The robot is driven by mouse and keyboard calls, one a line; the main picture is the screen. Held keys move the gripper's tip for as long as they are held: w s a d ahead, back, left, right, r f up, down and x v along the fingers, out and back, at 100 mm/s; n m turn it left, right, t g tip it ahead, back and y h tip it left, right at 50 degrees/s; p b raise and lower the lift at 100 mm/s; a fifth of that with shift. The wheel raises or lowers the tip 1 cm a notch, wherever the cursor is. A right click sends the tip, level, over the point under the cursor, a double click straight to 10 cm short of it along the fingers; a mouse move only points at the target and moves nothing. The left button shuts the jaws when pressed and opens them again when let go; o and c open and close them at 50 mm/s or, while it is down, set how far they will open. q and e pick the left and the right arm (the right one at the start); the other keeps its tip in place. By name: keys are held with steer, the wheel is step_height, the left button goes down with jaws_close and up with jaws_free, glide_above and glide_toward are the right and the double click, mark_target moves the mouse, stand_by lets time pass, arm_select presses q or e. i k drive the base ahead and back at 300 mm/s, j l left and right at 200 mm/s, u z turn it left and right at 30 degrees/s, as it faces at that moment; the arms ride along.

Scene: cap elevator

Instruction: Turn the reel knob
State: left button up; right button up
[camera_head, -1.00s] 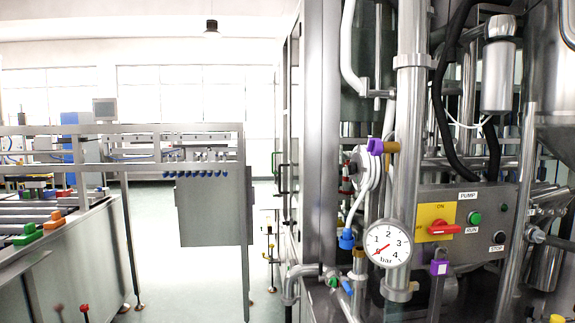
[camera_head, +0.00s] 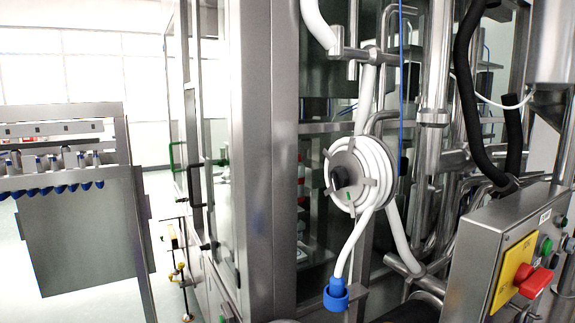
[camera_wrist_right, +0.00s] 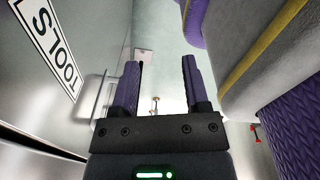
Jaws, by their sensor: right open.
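The reel (camera_head: 360,176) carries a coiled white hose and is mounted beside a steel column, in the middle of the head view. Its dark round knob (camera_head: 341,177) sits at the hub, with grey spokes around it. The hose hangs from the reel to a blue end fitting (camera_head: 336,294). My right gripper (camera_wrist_right: 161,85) shows only in the right wrist view. Its two purple fingers are apart with nothing between them, and no reel or knob shows there. My left gripper is in neither current view.
A control box (camera_head: 480,255) with a red switch (camera_head: 535,281) on a yellow plate stands at lower right. Steel pipes and black hoses fill the right side. A grey panel (camera_head: 85,235) hangs at left. Floor shows between panel and machine.

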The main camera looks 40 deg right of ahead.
mark_target(339, 177)
steer(key=i+z, duration=0.25)
steer(key=i, duration=0.15)
steer(key=i+j+z, duration=0.55)
steer(key=i, duration=0.2)
steer(key=l, duration=0.1)
